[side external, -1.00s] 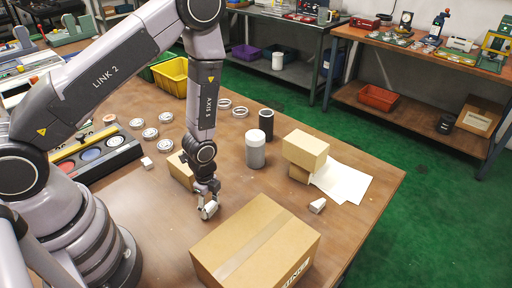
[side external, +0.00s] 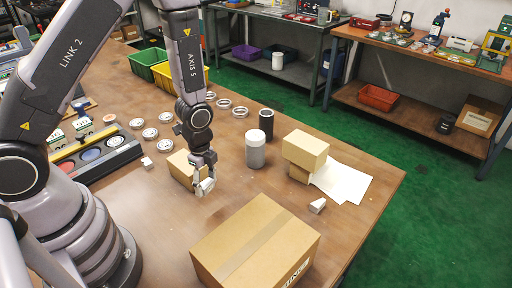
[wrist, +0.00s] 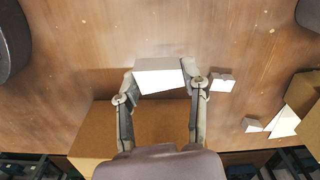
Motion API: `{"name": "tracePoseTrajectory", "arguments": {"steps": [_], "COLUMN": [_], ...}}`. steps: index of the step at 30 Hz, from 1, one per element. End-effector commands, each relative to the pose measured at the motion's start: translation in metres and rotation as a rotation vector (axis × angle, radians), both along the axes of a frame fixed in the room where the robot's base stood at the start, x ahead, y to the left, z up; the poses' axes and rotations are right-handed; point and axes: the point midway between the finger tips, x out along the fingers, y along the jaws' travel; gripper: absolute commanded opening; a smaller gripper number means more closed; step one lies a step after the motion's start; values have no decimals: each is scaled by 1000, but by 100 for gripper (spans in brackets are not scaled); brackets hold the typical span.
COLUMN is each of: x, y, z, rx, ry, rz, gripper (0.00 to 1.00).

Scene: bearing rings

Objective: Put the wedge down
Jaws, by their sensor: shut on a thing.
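My gripper (side external: 204,188) is shut on the wedge (wrist: 160,77), a pale grey and white block that sits crosswise between the two fingertips in the wrist view. In the side external view the wedge is small and partly hidden by the fingers. The gripper points down over the brown table, beside a small tan box (side external: 181,169) on its left. I cannot tell whether the wedge touches the table. A pale notched block (wrist: 222,82) shows just right of the right finger in the wrist view.
A large cardboard box (side external: 255,243) stands at the table's front. A grey cylinder with a white lid (side external: 255,150), a dark cylinder (side external: 266,122) and stacked tan boxes (side external: 305,149) stand to the right. A small grey block (side external: 317,205) lies near white paper (side external: 343,180).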

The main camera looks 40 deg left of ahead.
Motion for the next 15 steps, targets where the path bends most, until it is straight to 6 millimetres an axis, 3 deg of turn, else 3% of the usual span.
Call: {"name": "tracePoseTrajectory", "arguments": {"steps": [4,8,12,15], "x": [-3,-18,-52,-78], "y": [-14,-48,-87,-106], "z": [27,63,106,133], "rx": [-1,-3,-5,-5], "ry": [-5,-10,-9,-7], "rz": [-22,-69,-130,-166], "gripper": [2,2,2,2]}}
